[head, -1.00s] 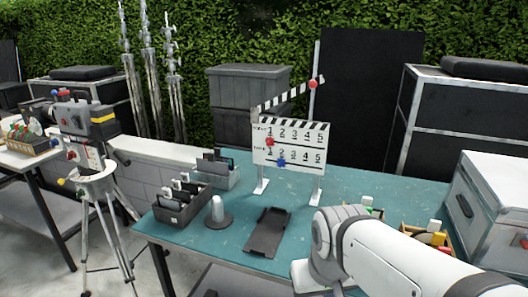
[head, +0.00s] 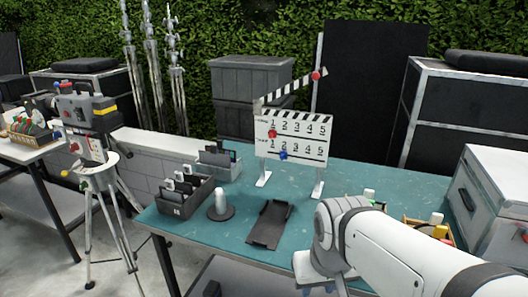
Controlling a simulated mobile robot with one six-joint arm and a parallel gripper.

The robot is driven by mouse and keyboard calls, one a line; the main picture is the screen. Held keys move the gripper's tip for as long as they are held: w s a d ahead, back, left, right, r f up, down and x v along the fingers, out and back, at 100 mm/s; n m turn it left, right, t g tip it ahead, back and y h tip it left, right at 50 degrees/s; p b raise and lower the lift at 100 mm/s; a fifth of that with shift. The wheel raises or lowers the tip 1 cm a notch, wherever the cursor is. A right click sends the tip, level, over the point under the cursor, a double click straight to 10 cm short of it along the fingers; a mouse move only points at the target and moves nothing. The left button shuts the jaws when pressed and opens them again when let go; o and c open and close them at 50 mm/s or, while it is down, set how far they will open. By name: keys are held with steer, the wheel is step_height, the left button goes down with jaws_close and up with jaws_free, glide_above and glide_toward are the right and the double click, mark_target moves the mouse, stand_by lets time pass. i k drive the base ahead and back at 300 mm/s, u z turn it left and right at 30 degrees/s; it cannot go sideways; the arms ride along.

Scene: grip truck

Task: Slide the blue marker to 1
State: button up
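The blue marker (head: 283,155) sits on the lower number row of the white clapperboard (head: 318,139), at about the 2. The 1 of that row is just to its left. A red marker (head: 272,133) sits on the upper row at about the 1. The clapperboard stands upright on two white feet on the teal table, its striped arm raised. My white arm reaches in from the lower right, in front of the table and to the right of the board. My gripper is not visible.
A wooden box (head: 413,223) and a grey case (head: 497,192) stand at right. A camera on a tripod (head: 85,120) is at left.

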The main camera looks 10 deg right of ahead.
mark_target(283, 155)
steer(key=k, duration=1.25)
steer(key=u, duration=0.35)
steer(key=i, duration=1.85)
steer(key=z, duration=0.65)
